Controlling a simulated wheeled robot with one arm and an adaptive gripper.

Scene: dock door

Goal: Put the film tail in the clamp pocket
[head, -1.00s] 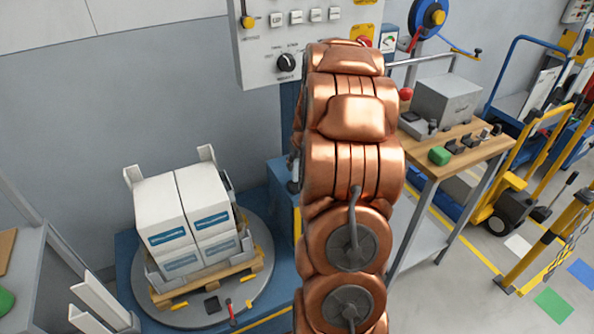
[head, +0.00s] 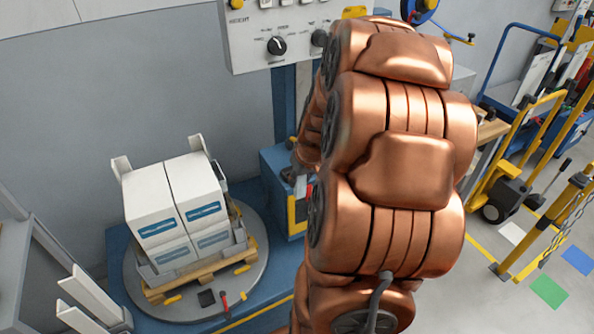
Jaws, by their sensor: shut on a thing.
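My copper arm fills the middle of the head view and covers much of the scene. What looks like my gripper (head: 293,174) shows only as a small dark part at the left edge of the arm, above a blue box. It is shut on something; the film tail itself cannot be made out. The load of white cartons (head: 178,205) with blue labels stands on a wooden pallet (head: 196,277) on the round grey turntable (head: 252,292), to the left of my gripper. I cannot pick out the clamp pocket.
A blue box with a yellow-edged front (head: 285,190) stands right of the turntable. A grey control panel (head: 262,48) with black knobs hangs above. White uprights (head: 90,300) stand at the lower left. A yellow pallet truck (head: 505,190) and a yellow barrier (head: 545,235) stand right.

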